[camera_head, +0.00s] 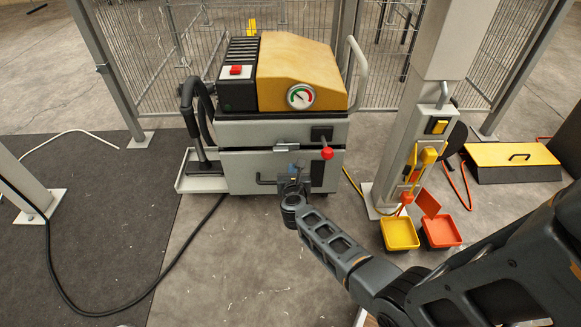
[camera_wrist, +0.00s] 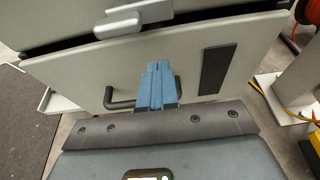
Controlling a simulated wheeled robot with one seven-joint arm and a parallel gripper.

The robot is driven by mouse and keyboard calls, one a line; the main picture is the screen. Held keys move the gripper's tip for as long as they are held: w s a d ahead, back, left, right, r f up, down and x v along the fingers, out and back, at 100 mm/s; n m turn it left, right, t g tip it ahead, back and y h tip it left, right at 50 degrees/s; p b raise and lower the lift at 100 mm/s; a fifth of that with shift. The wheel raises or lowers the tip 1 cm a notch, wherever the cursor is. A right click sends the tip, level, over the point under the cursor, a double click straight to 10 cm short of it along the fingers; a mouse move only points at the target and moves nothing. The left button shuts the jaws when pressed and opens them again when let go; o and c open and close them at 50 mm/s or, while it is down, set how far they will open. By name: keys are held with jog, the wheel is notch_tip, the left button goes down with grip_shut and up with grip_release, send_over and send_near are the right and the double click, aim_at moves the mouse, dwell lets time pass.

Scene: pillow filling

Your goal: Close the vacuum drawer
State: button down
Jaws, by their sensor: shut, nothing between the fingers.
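The vacuum (camera_head: 282,110) is a grey cabinet with a yellow and black top, a round gauge and a red-knobbed lever. Its drawer (camera_head: 237,166) is the lower front panel, with a dark bar handle (camera_head: 266,180). In the wrist view the drawer front (camera_wrist: 150,68) fills the middle, with a dark gap above it and the handle (camera_wrist: 122,103) at left. My gripper (camera_head: 292,172) is at the drawer front, just right of the handle. In the wrist view its blue fingers (camera_wrist: 156,72) are together and empty. Whether they touch the panel, I cannot tell.
A grey post (camera_head: 412,130) stands right of the vacuum, with yellow (camera_head: 400,234) and orange (camera_head: 441,231) trays at its foot. A black hose (camera_head: 120,312) lies on the floor at left. A wire fence (camera_head: 150,50) stands behind. The floor in front is mostly clear.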

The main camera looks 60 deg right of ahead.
jog(key=p+v, duration=0.2)
jog(key=v, duration=0.7)
jog(key=shift+p, duration=0.35)
